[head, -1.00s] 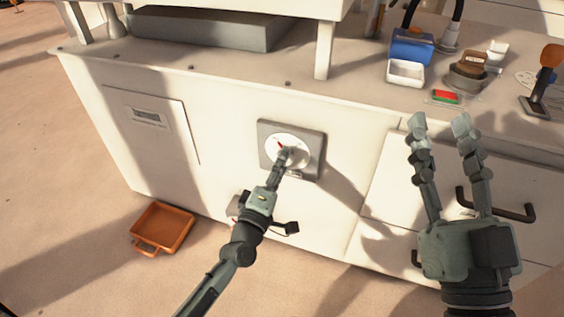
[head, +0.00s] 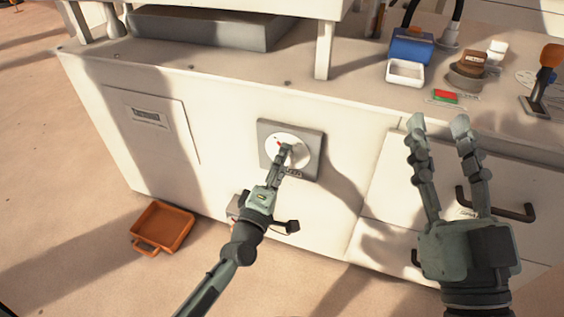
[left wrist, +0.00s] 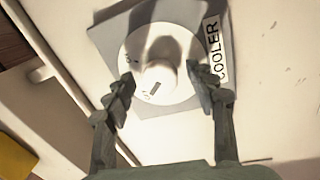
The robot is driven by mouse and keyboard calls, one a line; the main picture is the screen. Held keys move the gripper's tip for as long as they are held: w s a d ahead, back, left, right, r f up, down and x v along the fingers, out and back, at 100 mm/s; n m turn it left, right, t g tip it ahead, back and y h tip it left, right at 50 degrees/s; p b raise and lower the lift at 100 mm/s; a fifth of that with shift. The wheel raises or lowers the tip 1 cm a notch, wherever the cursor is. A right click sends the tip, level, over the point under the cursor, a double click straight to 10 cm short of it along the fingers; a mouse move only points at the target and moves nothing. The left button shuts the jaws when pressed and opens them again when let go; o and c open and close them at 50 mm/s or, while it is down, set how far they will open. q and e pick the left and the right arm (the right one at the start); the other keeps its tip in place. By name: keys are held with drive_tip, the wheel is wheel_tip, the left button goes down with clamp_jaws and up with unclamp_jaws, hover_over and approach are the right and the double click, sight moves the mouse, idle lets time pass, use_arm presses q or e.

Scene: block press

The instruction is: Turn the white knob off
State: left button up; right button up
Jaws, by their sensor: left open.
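The white knob (left wrist: 160,62) stands out from a round white dial on a grey square plate (left wrist: 105,35) on the cabinet front. A label (left wrist: 215,50) beside it reads "COOLER". In the left wrist view my left gripper (left wrist: 163,83) is open, with one finger on either side of the knob. I cannot tell whether the fingers touch it. My right gripper (head: 438,124) is open and empty, in front of the cabinet's right part.
A dark drawer handle (head: 515,213) lies behind my right gripper. An orange tray (head: 162,230) lies on the floor at the left. The countertop holds a blue box (head: 411,47), a white container (head: 405,72) and an orange-topped lever (head: 549,56).

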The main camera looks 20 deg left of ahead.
use_arm(q)
drive_tip(key=s+f, duration=0.1)
drive_tip(key=s, duration=1.1)
drive_tip(key=shift+a, duration=0.25)
